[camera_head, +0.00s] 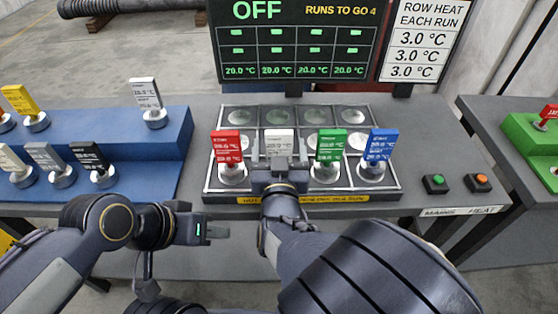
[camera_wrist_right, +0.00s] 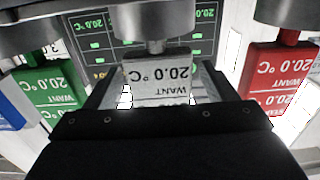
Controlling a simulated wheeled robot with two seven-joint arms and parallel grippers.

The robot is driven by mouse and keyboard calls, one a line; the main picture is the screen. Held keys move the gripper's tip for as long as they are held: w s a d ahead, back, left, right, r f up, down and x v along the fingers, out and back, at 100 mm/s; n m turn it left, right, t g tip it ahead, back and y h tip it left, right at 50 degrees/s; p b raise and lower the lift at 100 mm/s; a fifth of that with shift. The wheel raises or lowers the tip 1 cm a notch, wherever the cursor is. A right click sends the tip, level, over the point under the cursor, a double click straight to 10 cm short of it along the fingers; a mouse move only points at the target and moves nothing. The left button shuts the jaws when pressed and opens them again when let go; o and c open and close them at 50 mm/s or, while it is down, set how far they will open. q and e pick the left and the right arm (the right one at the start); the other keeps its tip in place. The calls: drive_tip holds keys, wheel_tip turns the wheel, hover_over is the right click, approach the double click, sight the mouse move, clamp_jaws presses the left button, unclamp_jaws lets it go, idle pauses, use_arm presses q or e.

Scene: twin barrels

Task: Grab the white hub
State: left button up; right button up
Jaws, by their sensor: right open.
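The white hub (camera_head: 279,140) stands upright in the front row of the grey rack, between a red hub (camera_head: 227,146) and a green hub (camera_head: 330,146). In the right wrist view the white hub (camera_wrist_right: 160,78) hangs upside down in the picture, its label reading 20.0 °C and WANT. My right gripper (camera_head: 279,160) is open, with one finger on each side of the white hub. Its lower part is hidden by the gripper in the head view. My left gripper (camera_head: 217,231) is low in front of the bench, away from the hubs; its jaw opening is unclear.
A blue hub (camera_head: 380,147) stands at the rack's right end. The blue stepped stand (camera_head: 120,130) at left holds several hubs, including white-labelled ones. A green button (camera_head: 436,182) and an orange button (camera_head: 479,181) are at right. A display (camera_head: 297,42) stands behind.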

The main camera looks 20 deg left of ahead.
drive_tip(key=c, duration=1.6)
drive_tip(key=shift+r, duration=0.1)
drive_tip(key=shift+c, duration=0.4)
drive_tip(key=shift+r, duration=0.1)
